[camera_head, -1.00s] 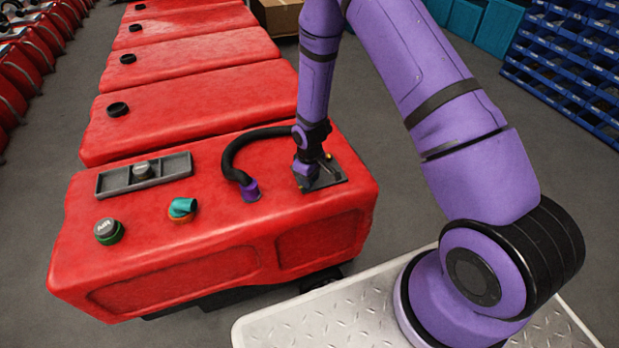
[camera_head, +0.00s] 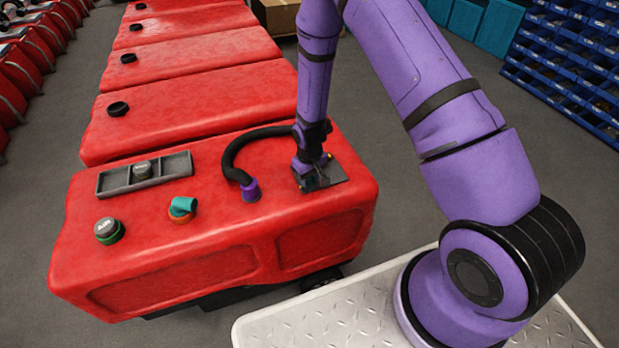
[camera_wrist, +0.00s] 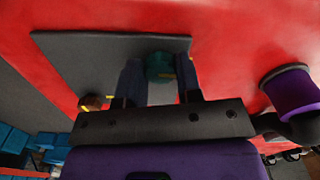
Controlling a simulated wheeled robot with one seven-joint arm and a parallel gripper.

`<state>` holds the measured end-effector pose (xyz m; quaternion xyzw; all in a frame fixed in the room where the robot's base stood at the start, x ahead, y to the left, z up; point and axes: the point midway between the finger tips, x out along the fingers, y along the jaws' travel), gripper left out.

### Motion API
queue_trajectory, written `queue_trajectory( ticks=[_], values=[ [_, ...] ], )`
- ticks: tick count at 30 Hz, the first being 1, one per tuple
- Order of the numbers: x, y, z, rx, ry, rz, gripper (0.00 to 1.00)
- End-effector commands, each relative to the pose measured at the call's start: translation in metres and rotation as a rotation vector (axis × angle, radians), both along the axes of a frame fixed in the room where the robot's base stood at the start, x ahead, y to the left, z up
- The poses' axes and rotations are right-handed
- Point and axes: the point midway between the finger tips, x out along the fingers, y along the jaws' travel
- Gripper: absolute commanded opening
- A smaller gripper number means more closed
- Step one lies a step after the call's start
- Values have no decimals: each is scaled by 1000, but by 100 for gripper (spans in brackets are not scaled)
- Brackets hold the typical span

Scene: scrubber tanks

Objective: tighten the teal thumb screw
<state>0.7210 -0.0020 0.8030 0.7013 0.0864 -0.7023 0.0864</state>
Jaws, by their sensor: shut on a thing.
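The teal thumb screw (camera_wrist: 159,66) sits on a dark plate (camera_wrist: 75,55) in the wrist view, with a small yellow mark at its side. My gripper (camera_wrist: 159,80) has one finger on each side of the screw and is shut on it. In the head view my gripper (camera_head: 307,172) points down onto the plate (camera_head: 338,181) at the right end of the nearest red tank (camera_head: 230,220). The screw is hidden there behind my gripper. A brass-coloured screw (camera_wrist: 92,102) stands at the plate's left corner in the wrist view.
A black hose (camera_head: 232,153) with a purple cuff (camera_head: 251,191) lies just left of my gripper. A teal elbow (camera_head: 182,206), a green-ringed cap (camera_head: 109,231) and a grey tray (camera_head: 174,166) are farther left. More red tanks stand behind.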

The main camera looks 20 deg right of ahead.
Motion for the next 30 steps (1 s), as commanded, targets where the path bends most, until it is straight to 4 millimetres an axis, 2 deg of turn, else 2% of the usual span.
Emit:
queue_trajectory(
  ticks=[4,5,8,20,23,30],
  values=[
    [3,0,2,0,-6,1,9],
    [3,0,2,0,-6,1,35],
    [2,0,1,0,-5,1,58],
    [1,0,6,1,-3,1,58],
    [2,0,17,1,-4,1,58],
    [2,0,58,0,-6,1,58]
  ],
)
